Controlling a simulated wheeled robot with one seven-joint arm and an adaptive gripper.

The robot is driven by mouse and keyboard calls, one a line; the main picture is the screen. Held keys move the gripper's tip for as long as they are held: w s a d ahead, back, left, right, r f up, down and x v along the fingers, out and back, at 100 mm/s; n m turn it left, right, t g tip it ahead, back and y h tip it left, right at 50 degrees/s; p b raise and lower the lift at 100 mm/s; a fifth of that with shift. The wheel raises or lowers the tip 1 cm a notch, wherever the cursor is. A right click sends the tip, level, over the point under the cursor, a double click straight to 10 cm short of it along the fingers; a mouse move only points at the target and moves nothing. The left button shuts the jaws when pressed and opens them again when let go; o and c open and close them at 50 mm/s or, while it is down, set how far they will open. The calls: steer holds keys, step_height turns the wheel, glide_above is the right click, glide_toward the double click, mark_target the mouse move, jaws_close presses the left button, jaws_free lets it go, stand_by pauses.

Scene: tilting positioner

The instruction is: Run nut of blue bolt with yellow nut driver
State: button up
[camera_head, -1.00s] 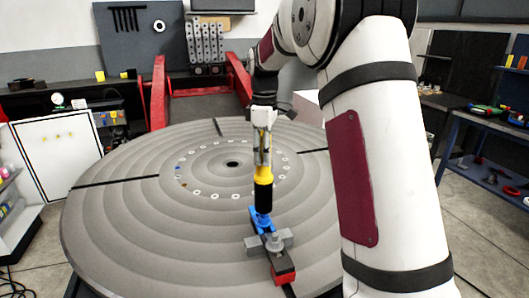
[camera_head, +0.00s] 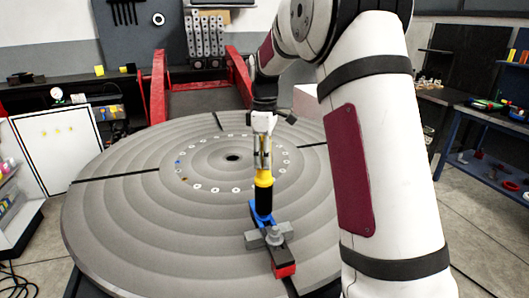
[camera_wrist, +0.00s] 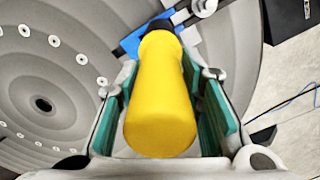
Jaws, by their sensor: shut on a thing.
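My gripper (camera_head: 262,160) is shut on the yellow nut driver (camera_head: 264,178), which stands upright with its black lower part pointing down. In the wrist view the yellow handle (camera_wrist: 162,100) sits between my green-lined fingers (camera_wrist: 160,112). The lower end of the driver is at the blue piece (camera_head: 262,218) at the far end of the clamp assembly on the round table. The blue piece also shows beyond the driver in the wrist view (camera_wrist: 132,42). The bolt's nut and the driver's tip are hidden, so I cannot tell whether they are engaged.
The large grey round positioner table (camera_head: 120,215) carries a ring of small holes and dark slots. A grey clamp block with a stud (camera_head: 274,236) and a red-ended bar (camera_head: 285,270) stand close in front of the driver. A blue shelf bench (camera_head: 480,150) is at the right.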

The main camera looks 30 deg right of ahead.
steer(key=shift+f, duration=1.1)
steer(key=shift+s+f, duration=0.1)
steer(key=shift+f, duration=0.25)
stand_by(0.4)
steer(key=shift+r+p, duration=0.35)
steer(key=shift+r, duration=3.5)
